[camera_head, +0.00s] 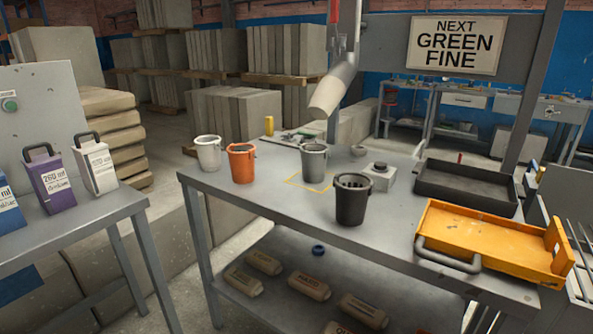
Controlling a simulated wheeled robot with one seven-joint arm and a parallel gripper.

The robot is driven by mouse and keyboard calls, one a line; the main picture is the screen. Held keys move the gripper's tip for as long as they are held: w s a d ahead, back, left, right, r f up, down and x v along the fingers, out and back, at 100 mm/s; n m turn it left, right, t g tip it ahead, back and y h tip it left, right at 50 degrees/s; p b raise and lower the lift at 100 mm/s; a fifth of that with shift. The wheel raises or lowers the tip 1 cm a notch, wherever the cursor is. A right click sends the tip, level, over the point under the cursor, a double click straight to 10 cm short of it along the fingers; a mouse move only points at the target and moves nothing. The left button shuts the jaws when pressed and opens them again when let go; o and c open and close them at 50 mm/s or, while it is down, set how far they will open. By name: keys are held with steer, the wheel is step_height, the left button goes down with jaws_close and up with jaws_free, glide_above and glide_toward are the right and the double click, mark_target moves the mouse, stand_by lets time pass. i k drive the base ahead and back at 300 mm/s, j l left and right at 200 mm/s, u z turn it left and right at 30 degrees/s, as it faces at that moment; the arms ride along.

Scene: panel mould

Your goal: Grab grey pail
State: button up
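The grey pail (314,163) stands upright on the grey metal table (270,205), at the back right part of a yellow outlined square. A wide grey spout (333,86) hangs above it, apart from it. A black pail (352,203) stands nearer, to its right. An orange pail (242,165) and a white pail (208,154) stand to its left. My gripper is not in view.
A small grey box with a black button (380,177) stands right of the grey pail. A black tray (466,188) and an orange tray (487,240) fill the table's right. Containers stand on the left bench (95,208). The table's front left is clear.

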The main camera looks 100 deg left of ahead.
mark_target(314, 156)
steer(key=u, duration=0.45)
steer(key=l+u, duration=0.15)
steer(key=u, duration=0.8)
steer(key=k+l+u, duration=0.1)
steer(key=u, duration=0.35)
steer(key=i+j+u, duration=0.2)
steer(key=u, duration=1.55)
